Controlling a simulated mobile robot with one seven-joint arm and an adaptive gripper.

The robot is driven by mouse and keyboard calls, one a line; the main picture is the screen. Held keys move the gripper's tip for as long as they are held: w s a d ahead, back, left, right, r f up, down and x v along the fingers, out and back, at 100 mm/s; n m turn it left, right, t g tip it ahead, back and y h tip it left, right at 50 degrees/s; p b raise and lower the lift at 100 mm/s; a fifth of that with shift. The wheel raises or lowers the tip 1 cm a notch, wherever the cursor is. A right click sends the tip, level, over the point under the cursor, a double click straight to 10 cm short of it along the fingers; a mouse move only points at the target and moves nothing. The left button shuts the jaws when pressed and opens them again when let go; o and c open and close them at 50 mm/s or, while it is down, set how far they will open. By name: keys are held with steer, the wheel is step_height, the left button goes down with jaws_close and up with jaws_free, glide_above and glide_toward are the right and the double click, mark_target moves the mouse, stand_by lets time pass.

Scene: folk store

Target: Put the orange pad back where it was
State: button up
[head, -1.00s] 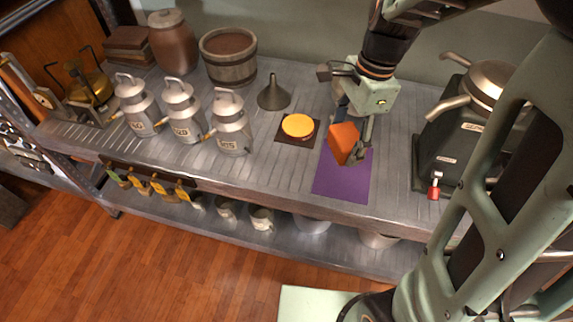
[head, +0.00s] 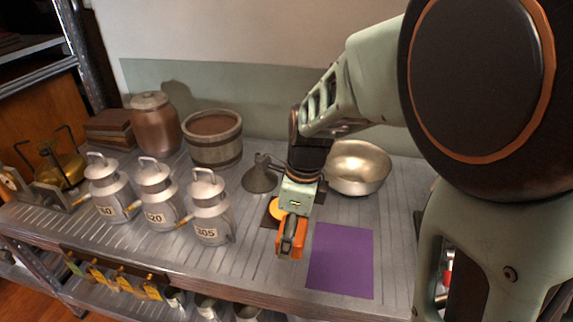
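My gripper (head: 291,240) is shut on the orange pad (head: 282,247), a flat orange piece held on edge and partly covered by the fingers. The pad is at the left of the purple mat (head: 340,262), in front of a dark square board (head: 268,221) with a round yellow-orange disc (head: 276,208) on it. My gripper hides part of the disc and board. The purple mat lies bare on the metal counter. Whether the pad touches the counter I cannot tell.
Three metal milk cans (head: 157,197) stand at the left. A funnel (head: 259,177), a wooden bucket (head: 213,140) and a metal bowl (head: 359,168) stand behind. The counter's front edge (head: 240,292) is close to the pad and mat.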

steer(key=w+a+f, duration=0.1)
steer(key=f, duration=0.1)
steer(key=w+a+f+b, duration=0.1)
steer(key=a+f, duration=0.2)
steer(key=f, duration=0.1)
steer(key=shift+w+a, duration=0.25)
steer(key=shift+w, duration=0.15)
steer(key=shift+w+a+f+b, duration=0.1)
steer(key=shift+f+b, duration=0.25)
steer(key=shift+f, duration=0.5)
steer(key=shift+w+a+f+b, duration=0.1)
steer(key=shift+f+b, duration=0.25)
steer(key=shift+f, duration=0.45)
steer(key=shift+f, duration=0.1)
steer(key=o, duration=1)
steer(key=r+p, duration=0.1)
steer(key=r, duration=0.3)
steer(key=d+r+p, duration=0.1)
steer(key=r, duration=0.3)
steer(key=r+p, duration=0.1)
steer(key=r, duration=0.3)
steer(key=shift+s+d, duration=0.15)
steer(key=shift+d, duration=0.15)
